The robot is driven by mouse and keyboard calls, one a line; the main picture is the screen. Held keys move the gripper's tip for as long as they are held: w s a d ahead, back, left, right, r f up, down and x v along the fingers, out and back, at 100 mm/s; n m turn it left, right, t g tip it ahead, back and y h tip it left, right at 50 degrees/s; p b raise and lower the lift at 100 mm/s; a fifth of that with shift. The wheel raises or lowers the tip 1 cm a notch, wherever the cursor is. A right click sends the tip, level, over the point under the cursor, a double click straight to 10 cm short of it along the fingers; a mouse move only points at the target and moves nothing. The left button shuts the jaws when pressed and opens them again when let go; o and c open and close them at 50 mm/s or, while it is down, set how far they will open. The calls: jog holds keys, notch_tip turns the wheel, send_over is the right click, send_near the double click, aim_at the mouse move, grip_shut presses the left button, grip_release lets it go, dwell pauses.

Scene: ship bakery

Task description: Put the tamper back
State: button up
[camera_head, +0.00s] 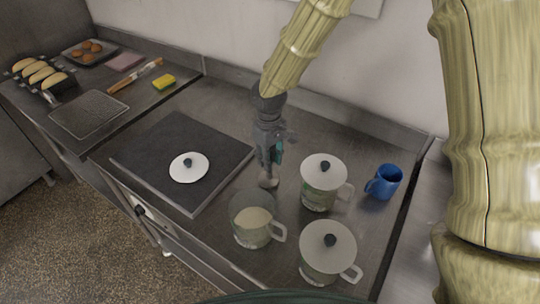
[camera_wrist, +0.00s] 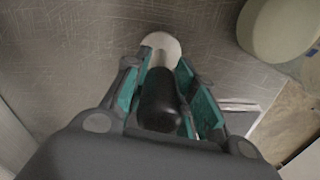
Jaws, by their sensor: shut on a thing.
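My gripper (camera_head: 271,158) is above the steel counter, between the dark square plate and the lidded pots. In the wrist view my gripper (camera_wrist: 166,98) has its green-padded fingers on both sides of the tamper's black handle (camera_wrist: 159,101). The tamper's pale round base (camera_wrist: 161,42) shows beyond the fingertips. In the head view the tamper (camera_head: 268,181) hangs below the fingers with its base near the counter. I cannot tell whether the base touches the counter.
An open pot (camera_head: 252,227) stands just in front of my gripper. Two lidded pots (camera_head: 327,253) (camera_head: 322,190) and a blue mug (camera_head: 385,182) stand to the right. A white lid (camera_head: 188,167) lies on the dark plate (camera_head: 150,150). A tray (camera_head: 89,114), a yellow sponge (camera_head: 164,82) and breads are at left.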

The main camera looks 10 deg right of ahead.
jog(key=shift+w+a+f, duration=0.1)
jog(key=shift+w, duration=0.1)
jog(key=o, duration=1)
jog(key=shift+w+f, duration=0.3)
jog(key=shift+w, duration=0.05)
jog(key=shift+c, duration=0.2)
jog(key=shift+o, duration=0.3)
jog(key=shift+s+r, duration=0.25)
jog(key=shift+s, duration=0.1)
jog(key=shift+w, duration=0.25)
jog(key=shift+r, duration=0.2)
notch_tip(320, 180, up, 12)
jog(key=b, duration=0.3)
jog(key=shift+s+f+b, duration=0.15)
jog(key=shift+f+b, duration=0.05)
jog(key=shift+b, duration=0.15)
